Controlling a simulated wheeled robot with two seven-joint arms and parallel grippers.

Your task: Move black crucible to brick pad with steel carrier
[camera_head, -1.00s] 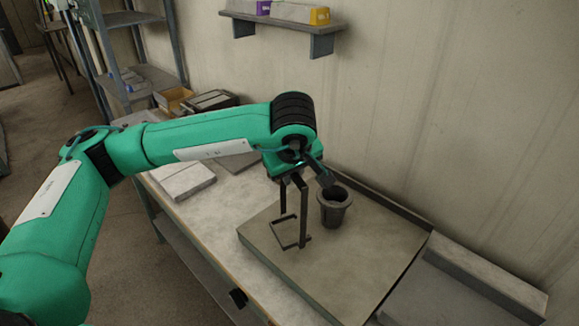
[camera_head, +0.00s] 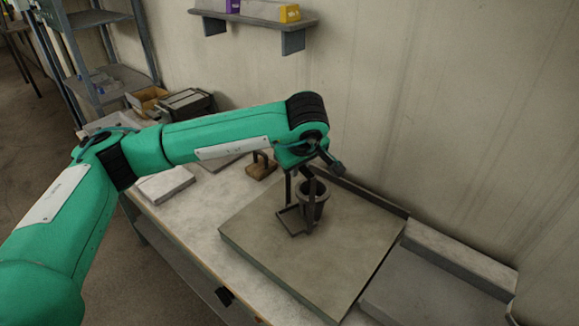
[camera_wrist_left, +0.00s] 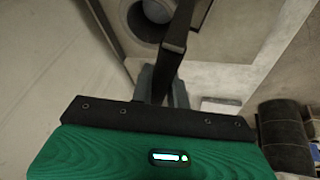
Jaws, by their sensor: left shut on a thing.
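My left gripper (camera_head: 299,166) points down over the grey plate and is shut on the top of the steel carrier (camera_head: 308,216), a dark upright frame with a square loop at its foot. The black crucible (camera_head: 320,203) stands upright on the plate, right behind the carrier's near post, which partly covers it. I cannot tell whether the loop is around its base or beside it. In the left wrist view the carrier's bar (camera_wrist_left: 178,38) runs up from the fingers (camera_wrist_left: 162,86), beside the crucible's round mouth (camera_wrist_left: 152,12). My right gripper is out of view.
The wide grey plate (camera_head: 270,250) has bare room in front. A pale flat slab (camera_head: 165,184) lies left on the bench; I cannot tell whether it is the brick pad. A wooden block with a handle (camera_head: 261,168) stands behind the plate. A wall shelf (camera_head: 262,19) hangs above.

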